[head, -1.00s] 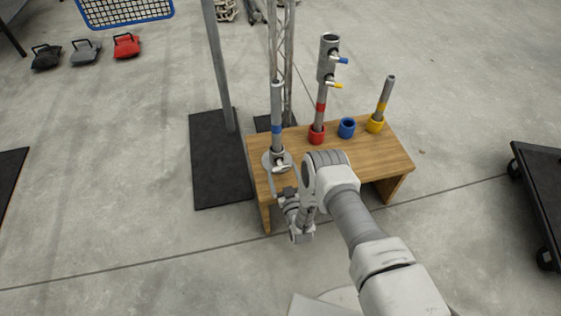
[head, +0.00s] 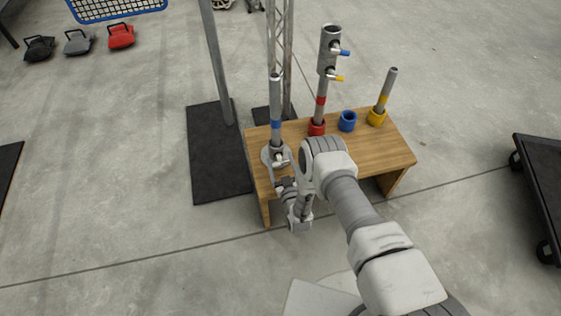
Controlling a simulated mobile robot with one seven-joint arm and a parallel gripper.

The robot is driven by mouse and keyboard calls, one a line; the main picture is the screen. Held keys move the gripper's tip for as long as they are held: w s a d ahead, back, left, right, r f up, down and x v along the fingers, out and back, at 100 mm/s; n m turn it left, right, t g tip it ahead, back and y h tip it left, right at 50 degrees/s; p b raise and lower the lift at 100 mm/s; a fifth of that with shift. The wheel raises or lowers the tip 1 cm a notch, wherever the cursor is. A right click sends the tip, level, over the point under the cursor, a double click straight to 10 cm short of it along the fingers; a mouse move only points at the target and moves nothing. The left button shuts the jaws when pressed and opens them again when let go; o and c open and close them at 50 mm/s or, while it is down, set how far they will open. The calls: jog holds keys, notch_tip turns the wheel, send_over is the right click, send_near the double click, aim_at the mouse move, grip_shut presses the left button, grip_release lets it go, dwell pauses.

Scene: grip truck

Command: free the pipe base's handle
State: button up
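The pipe base (head: 267,156) is a round grey plate at the left end of the wooden table. A grey pipe with a blue band (head: 275,105) stands upright in it. A small light-coloured handle (head: 281,161) shows at the foot of the pipe, on its near right side. My gripper (head: 284,183) is just in front of the base, close to the handle. My wrist and arm hide part of the gripper, so its fingers and any contact with the handle cannot be made out.
On the wooden table (head: 377,150) stand a red cup (head: 317,127) holding a red-banded pipe with blue and yellow handles, an empty blue cup (head: 347,121) and a yellow cup (head: 377,117) holding a yellow-banded pipe. A post on a black mat (head: 217,165) stands left. A dark cart (head: 545,185) is right.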

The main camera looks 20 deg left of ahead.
jog(key=c, duration=0.9)
jog(key=shift+c, duration=0.2)
jog(key=shift+n, duration=0.3)
jog(key=n, duration=0.2)
jog(key=shift+a+n, duration=0.15)
jog(key=shift+n, duration=0.25)
jog(key=shift+f+n, duration=0.1)
jog(key=shift+n, duration=2)
jog(key=o, duration=1.3)
